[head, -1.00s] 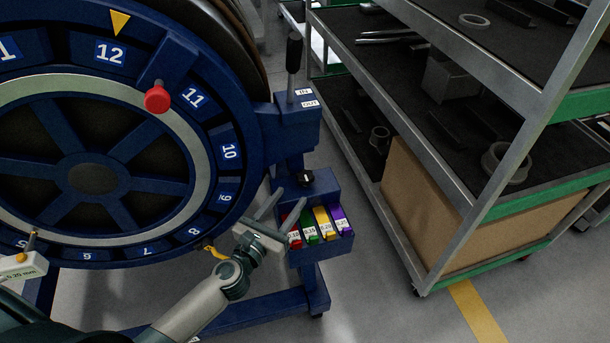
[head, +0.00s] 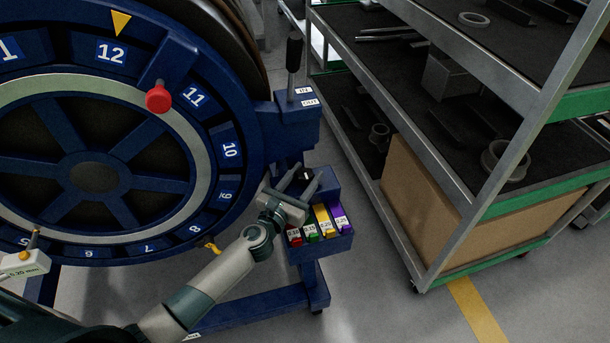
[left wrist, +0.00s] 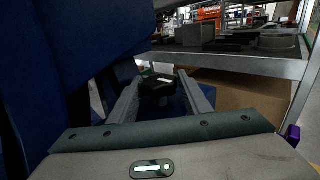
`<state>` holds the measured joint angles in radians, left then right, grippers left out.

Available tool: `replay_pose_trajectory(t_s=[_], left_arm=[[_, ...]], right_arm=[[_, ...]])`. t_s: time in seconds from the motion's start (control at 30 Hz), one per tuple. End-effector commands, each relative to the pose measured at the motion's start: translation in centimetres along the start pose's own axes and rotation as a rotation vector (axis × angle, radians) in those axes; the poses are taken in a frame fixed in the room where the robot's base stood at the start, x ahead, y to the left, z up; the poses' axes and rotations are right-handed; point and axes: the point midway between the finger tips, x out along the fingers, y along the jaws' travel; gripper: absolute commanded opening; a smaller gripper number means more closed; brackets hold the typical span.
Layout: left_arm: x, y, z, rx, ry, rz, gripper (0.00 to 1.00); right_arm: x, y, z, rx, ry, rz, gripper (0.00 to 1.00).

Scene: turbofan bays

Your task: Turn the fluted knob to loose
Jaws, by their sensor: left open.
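The fluted knob (head: 306,174) is small and black, on top of the blue bracket beside the big numbered wheel. In the left wrist view the knob (left wrist: 157,88) has a pale pointer mark on top and sits between the fingers, ahead of the palm. My left gripper (head: 299,182) is open, with its two fingers reaching to either side of the knob. The fingers partly hide the knob in the head view, and I cannot tell whether they touch it. My right gripper is in neither view.
A blue tray (head: 323,247) with red, green, yellow and purple labelled pieces is just below the knob. A black-handled lever (head: 294,53) stands above. The wheel has a red knob (head: 158,97). A metal shelf cart (head: 470,185) stands to the right, with open floor between.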

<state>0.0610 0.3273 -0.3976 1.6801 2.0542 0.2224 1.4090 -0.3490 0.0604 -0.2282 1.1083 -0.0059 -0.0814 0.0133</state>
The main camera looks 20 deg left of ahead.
Motion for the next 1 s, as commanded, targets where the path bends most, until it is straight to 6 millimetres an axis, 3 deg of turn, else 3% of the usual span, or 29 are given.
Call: replay_pose_trajectory(t_s=[0.03, 0.13, 0.17, 0.57, 1.0], left_arm=[[-0.01, 0.0, 0.0, 0.0, 0.0, 0.0, 0.42], [-0.02, 0.0, 0.0, 0.0, 0.0, 0.0, 0.18], [-0.02, 0.0, 0.0, 0.0, 0.0, 0.0, 0.14], [-0.04, -0.09, 0.03, -0.003, 0.0, 0.045, 0.15], [-0.04, -0.2, -0.25, -0.007, 0.001, 0.298, 0.15]], right_arm=[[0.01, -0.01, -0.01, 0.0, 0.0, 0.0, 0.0], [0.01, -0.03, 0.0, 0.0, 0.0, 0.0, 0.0], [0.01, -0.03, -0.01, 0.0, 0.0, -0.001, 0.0], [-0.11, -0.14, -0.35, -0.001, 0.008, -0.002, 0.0], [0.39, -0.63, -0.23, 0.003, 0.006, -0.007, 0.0]])
